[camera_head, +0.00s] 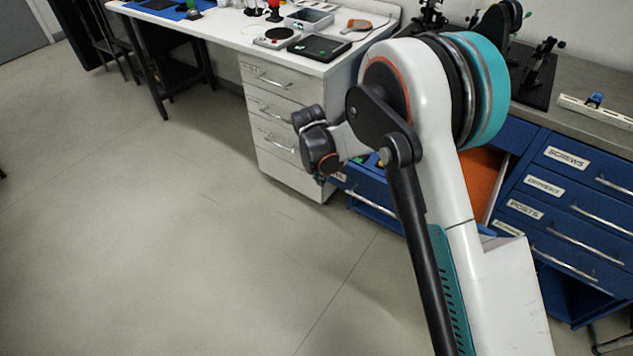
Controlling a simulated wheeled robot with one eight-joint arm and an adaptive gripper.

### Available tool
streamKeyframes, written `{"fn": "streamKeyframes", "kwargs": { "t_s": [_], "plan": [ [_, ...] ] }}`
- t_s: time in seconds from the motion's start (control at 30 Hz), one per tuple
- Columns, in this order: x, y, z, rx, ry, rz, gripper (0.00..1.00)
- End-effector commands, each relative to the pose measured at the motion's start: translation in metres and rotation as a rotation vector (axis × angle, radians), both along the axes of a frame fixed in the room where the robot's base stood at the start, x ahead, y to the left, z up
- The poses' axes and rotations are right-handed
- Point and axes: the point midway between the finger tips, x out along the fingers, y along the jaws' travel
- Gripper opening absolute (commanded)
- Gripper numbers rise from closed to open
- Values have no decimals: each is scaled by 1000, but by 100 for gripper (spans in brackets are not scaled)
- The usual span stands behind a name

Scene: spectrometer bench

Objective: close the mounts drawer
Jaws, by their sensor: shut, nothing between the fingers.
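A blue drawer (373,192) stands pulled out of the bench cabinet, behind my arm. Its front, a pale label and a metal handle show left of my arm, but I cannot read the label. An orange surface (482,172) at the opening shows to the right of my arm. Small dark and green items show at the drawer's top edge. My gripper (321,166) is at the dark end of my arm, shut and empty, close to the drawer front in the picture. Its fingers are hard to make out, and I cannot tell whether it touches the drawer.
The blue cabinet (571,190) at right has shut drawers, with labels including SCREWS and POSTS. A white desk with drawers (274,108) stands just left of the open drawer. Optical gear stands on the bench top. The floor (200,240) at left and front is clear.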

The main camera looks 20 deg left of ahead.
Motion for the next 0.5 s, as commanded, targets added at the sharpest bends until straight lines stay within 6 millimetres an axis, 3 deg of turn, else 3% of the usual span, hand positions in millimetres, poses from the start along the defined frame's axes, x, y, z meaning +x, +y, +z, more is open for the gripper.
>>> {"fn": "streamKeyframes", "kwargs": {
  "t_s": [0.5],
  "plan": [
    [9, -3, 1, 1, 0, 0, 0]
  ]
}}
